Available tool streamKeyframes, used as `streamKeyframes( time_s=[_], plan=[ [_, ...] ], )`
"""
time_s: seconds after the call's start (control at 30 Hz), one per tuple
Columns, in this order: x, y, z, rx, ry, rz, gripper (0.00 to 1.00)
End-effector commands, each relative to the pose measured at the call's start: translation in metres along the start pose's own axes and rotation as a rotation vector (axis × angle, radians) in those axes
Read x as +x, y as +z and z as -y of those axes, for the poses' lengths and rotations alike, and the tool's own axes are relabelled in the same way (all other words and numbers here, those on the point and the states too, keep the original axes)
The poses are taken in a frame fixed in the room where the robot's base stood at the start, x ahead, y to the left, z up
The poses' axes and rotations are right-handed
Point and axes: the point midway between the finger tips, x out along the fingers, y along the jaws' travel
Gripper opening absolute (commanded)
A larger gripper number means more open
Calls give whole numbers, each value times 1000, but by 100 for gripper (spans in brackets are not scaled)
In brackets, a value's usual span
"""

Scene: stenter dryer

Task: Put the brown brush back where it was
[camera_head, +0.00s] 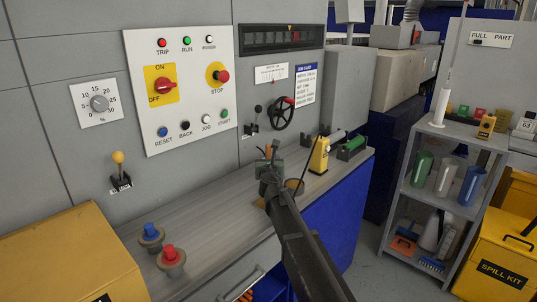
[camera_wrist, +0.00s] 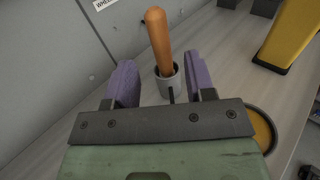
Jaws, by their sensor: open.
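A brown-orange handle (camera_wrist: 158,42), which appears to be the brown brush, stands nearly upright in a small grey cup (camera_wrist: 168,84) on the counter. Its lower end is hidden inside the cup. My gripper (camera_wrist: 162,80) is open, with one purple finger on each side of the handle and cup in the wrist view. I see gaps on both sides, and no finger appears to touch the handle. In the head view my gripper (camera_head: 271,160) is over the counter near the wall panel, and only a bit of the handle (camera_head: 268,149) shows behind it.
A round container with yellow-brown contents (camera_wrist: 264,132) stands close to the right finger. A yellow block-shaped thing (camera_head: 319,156) and a green roller (camera_head: 352,145) are further right on the counter. Red (camera_head: 170,256) and blue (camera_head: 150,233) knobs stand at the counter's near left.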

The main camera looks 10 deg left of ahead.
Motion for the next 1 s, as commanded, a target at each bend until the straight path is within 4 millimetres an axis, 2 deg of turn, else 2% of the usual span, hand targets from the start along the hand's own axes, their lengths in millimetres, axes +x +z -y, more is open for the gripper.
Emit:
streamKeyframes(
  time_s=[0.03,0.13,0.43,0.5,0.57,0.67,0.7,0.77,0.8,0.87,0.9,1.0],
  plan=[
    [-18,0,1,0,1,0,50],
    [-35,0,0,0,1,0,50],
    [-41,0,1,6,-3,-1,50],
    [-47,-2,15,72,-41,-11,50],
    [-60,-8,45,222,-124,-32,50],
    [-110,-36,123,682,-393,-77,50],
    [-140,-54,158,919,-545,-88,50],
    [-196,-87,202,1294,-809,-86,50],
    [-238,-110,221,1533,-1003,-72,50],
    [-300,-140,234,1847,-1311,-33,50],
    [-338,-156,235,2010,-1515,0,50],
    [-410,-175,221,2246,-1955,83,50]
  ],
)
